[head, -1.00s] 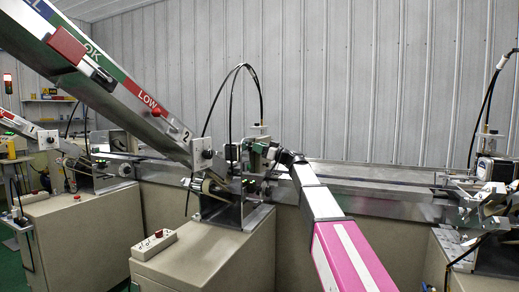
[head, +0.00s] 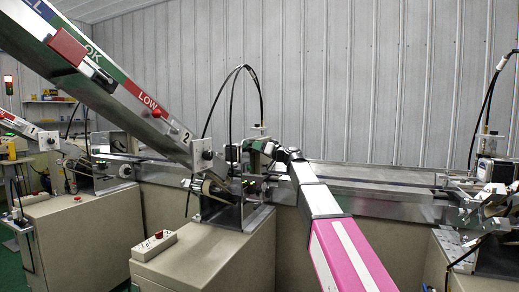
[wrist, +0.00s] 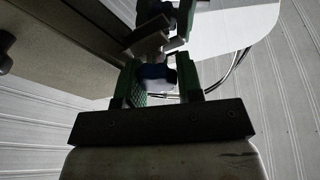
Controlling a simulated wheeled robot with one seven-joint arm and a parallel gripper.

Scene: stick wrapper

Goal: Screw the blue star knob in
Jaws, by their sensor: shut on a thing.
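The blue star knob (wrist: 155,74) is dark in the wrist view, between the two green fingers of my gripper (wrist: 157,66). The fingers are shut on it. Its shaft and how deep it sits are hidden. In the head view my gripper (head: 268,149) is at the top of the metal bracket of the middle stick wrapper machine (head: 232,215), close against it. The knob itself is too small and covered to make out there.
A long sloping chute (head: 110,75) marked LOW comes down to the machine from the left. Black cables (head: 206,120) arch above it. A steel conveyor rail (head: 350,177) runs behind. A white box with a red knob (head: 153,244) sits on the cabinet.

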